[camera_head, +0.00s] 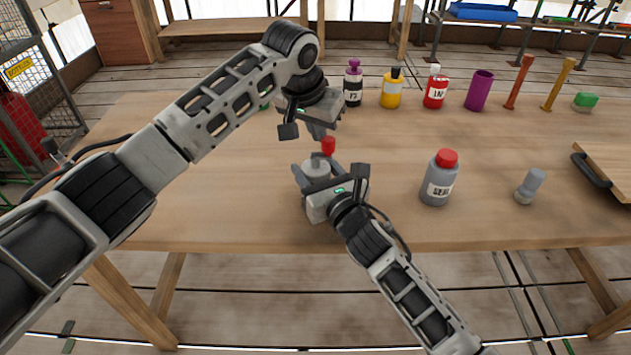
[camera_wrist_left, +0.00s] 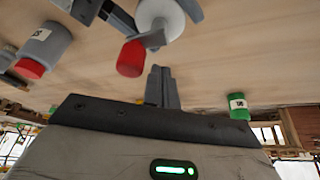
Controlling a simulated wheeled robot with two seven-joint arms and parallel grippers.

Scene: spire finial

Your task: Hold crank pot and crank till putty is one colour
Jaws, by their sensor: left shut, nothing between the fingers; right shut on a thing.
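The crank pot (camera_head: 316,170) is a small grey-white pot standing on the table, partly hidden by my right gripper (camera_head: 314,166), whose fingers are shut on its sides. Its crank has a red knob (camera_head: 328,146) at the top; the left wrist view shows the pale pot top (camera_wrist_left: 165,20), the crank arm and the red knob (camera_wrist_left: 131,58). My left gripper (camera_head: 319,133) is shut and empty, just above and beside the red knob. Its closed fingertips (camera_wrist_left: 158,72) show apart from the knob in the left wrist view. The putty and its colour cannot be seen.
A grey bottle with a red cap (camera_head: 439,178) and a small grey stopper-like piece (camera_head: 530,186) stand to the right. Several coloured bottles, a purple cup (camera_head: 479,91) and two upright rods line the back. A wooden board with a dark handle (camera_head: 608,168) lies at the right edge.

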